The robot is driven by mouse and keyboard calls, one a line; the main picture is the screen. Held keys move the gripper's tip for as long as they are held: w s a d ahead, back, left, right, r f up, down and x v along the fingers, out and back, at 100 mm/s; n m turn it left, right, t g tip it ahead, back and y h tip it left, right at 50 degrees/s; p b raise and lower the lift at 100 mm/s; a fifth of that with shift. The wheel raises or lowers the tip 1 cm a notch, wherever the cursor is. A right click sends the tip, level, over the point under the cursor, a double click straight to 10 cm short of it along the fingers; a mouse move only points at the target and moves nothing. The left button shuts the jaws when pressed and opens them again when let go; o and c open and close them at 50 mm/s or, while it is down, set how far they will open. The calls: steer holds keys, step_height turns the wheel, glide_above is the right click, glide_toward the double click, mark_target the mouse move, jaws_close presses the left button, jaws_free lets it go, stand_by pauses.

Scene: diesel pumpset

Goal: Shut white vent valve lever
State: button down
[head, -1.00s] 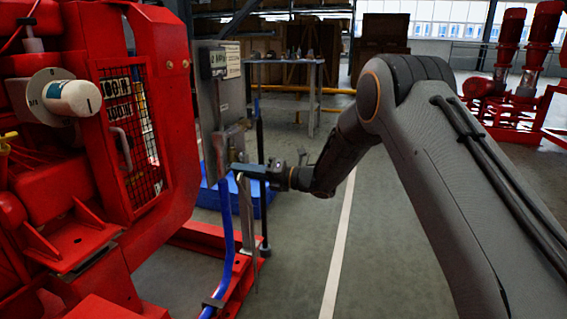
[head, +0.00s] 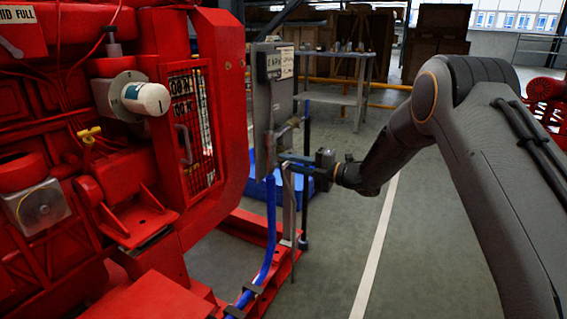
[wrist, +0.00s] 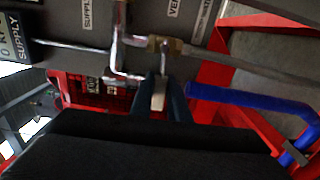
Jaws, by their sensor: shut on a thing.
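The white vent valve lever (wrist: 158,96) shows in the wrist view as a short pale tab between my two dark fingers. My gripper (wrist: 159,84) is shut on it. The lever lies below a brass valve body (wrist: 165,45) beside the "VENT" label (wrist: 175,8). In the head view my gripper (head: 284,158) reaches left to the lower part of a grey gauge panel (head: 267,95). The lever is too small to make out there.
A bent chrome handle (wrist: 121,45) by the "SUPPLY" label is close beside my fingers. A blue hose (head: 270,235) and a metal pipe run down below my gripper. The red engine (head: 150,210) stands left. Floor to the right is clear.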

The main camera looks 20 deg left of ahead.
steer(key=shift+s+a, duration=0.1)
steer(key=shift+s, duration=0.05)
steer(key=c, duration=1.7)
jaws_free()
steer(key=shift+a, duration=0.1)
steer(key=shift+d, duration=0.2)
steer(key=d, duration=0.2)
steer(key=d+p, duration=0.1)
steer(key=d, duration=0.2)
steer(key=s+d, duration=0.1)
steer(key=d, duration=0.1)
steer(key=shift+d+p, duration=0.3)
steer(key=shift+d, duration=0.05)
steer(key=shift+a, duration=0.1)
